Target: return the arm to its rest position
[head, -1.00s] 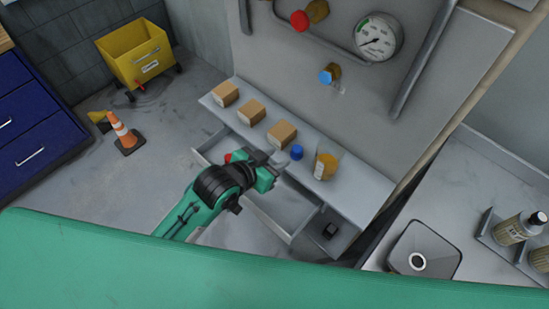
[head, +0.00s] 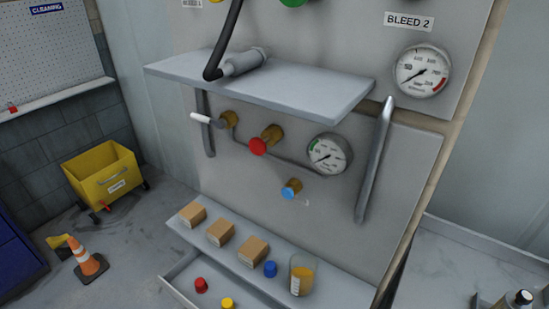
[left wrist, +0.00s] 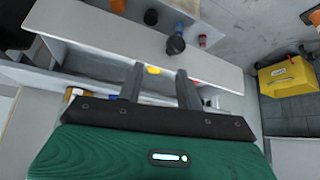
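My left gripper (left wrist: 160,85) shows in the left wrist view. Its two dark fingers stand apart with a gap between them, and nothing is held. A small yellow cap shows through the gap, apart from the fingers and beyond them. My left arm and gripper are out of the head view. My right gripper shows in neither view.
A shelf (head: 340,291) carries several boxes (head: 254,251), a blue cap (head: 270,269) and an amber-filled glass (head: 301,275). The open drawer (head: 183,284) below holds a red cap (head: 201,285) and a yellow cap (head: 228,303). A yellow bin (head: 105,178) stands left.

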